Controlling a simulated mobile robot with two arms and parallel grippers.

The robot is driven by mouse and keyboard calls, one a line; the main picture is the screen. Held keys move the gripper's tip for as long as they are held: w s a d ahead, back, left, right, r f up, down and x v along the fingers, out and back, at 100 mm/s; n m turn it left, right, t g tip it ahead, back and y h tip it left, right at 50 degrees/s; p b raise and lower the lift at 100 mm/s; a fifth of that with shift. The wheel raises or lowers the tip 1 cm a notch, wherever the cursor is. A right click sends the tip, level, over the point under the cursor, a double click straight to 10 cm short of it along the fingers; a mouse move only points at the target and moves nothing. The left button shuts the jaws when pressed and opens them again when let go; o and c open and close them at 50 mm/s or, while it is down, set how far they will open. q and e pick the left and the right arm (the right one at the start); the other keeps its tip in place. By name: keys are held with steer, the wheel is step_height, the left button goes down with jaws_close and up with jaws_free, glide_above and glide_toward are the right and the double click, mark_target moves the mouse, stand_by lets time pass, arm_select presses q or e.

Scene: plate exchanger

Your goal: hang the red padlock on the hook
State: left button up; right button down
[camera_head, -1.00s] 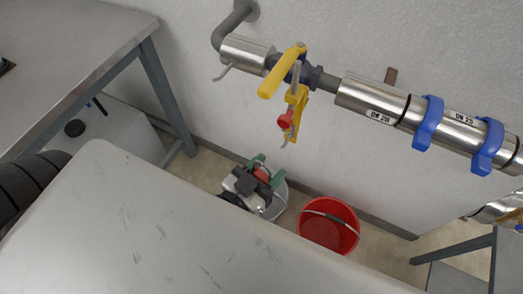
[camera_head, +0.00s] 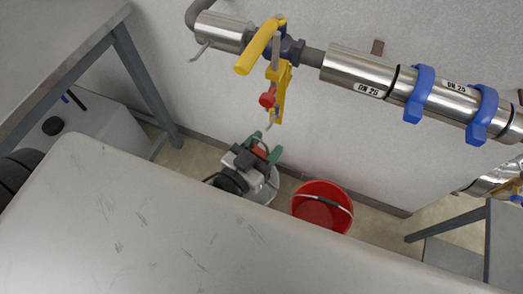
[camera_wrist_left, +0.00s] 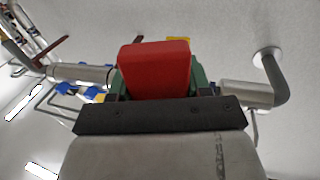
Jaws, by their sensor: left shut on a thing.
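The red padlock (camera_head: 259,151) is between the green fingers of my left gripper (camera_head: 264,146), which is shut on it. In the left wrist view the padlock's red body (camera_wrist_left: 155,68) fills the middle and covers most of the green fingers; its shackle does not show. In the head view the gripper is below the yellow-handled valve on the wall pipe, apart from it. A thin grey hook-like piece (camera_head: 202,50) sticks out below the silver pipe cladding. Another thin bent tip (camera_head: 270,126) hangs under the yellow valve part. I cannot tell which is the hook. My right gripper is not in view.
The yellow valve handle (camera_head: 258,47) and a yellow part with a red knob (camera_head: 267,100) jut out above the gripper. Blue clamps (camera_head: 419,95) sit on the pipe at right. A red bucket (camera_head: 322,207) stands on the floor. A grey table (camera_head: 65,45) is at left.

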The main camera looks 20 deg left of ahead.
mark_target(279, 124)
arm_select(q)
steer(key=shift+w+d+f+b, duration=0.1)
steer(key=shift+w+b, duration=0.1)
steer(key=shift+w, duration=0.95)
steer(key=shift+w+f+b, duration=0.1)
steer(key=shift+w+b, duration=0.05)
steer(key=shift+w, duration=1.05)
